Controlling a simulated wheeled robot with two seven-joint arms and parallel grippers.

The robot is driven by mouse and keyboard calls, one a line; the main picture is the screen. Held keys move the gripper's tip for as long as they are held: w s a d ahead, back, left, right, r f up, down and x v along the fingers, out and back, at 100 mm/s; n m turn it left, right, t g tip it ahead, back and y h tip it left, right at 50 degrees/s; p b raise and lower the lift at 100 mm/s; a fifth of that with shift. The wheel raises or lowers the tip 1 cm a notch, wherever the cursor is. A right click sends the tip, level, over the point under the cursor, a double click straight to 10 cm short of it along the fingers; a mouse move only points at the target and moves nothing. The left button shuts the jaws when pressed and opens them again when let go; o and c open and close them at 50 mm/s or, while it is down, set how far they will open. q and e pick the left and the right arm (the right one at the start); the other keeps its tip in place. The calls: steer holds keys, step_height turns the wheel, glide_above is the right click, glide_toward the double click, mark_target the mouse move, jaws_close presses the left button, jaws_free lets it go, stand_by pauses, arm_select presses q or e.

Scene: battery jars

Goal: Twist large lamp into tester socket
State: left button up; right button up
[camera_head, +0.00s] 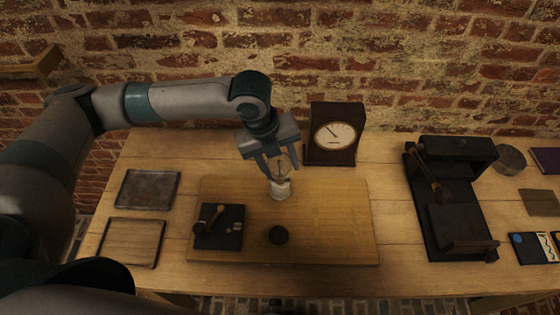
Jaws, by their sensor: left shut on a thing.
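My left gripper (276,170) comes down over the wooden board (335,215) in the middle of the table. It is shut on the large lamp (284,169), a clear, amber-tinted glass bulb between its fingers. Directly below the lamp is a small whitish round piece (281,190), which looks like the tester socket, standing on the board. The lamp's lower end meets or nearly meets it; I cannot tell how deep it sits. My right gripper is out of view.
A dial meter (335,135) stands behind, close to the gripper's right. Two trays (148,188) lie left. A black machine (450,200) stands right.

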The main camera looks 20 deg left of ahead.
arm_select(q)
steer(key=shift+r+m+g+p, duration=0.1)
steer(key=shift+m+g+p, duration=0.3)
steer(key=shift+m, duration=0.8)
steer(key=shift+d+m, duration=0.1)
steer(key=shift+m, duration=0.4)
steer(key=o, duration=1.2)
steer(key=shift+o, duration=0.2)
steer(key=s+a+r+b, duration=0.1)
steer(key=a+r+b, duration=0.1)
steer(key=r, duration=1.4)
steer(key=shift+a+r+b, duration=0.35)
steer(key=shift+a+r, duration=0.05)
steer(key=shift+a, duration=0.5)
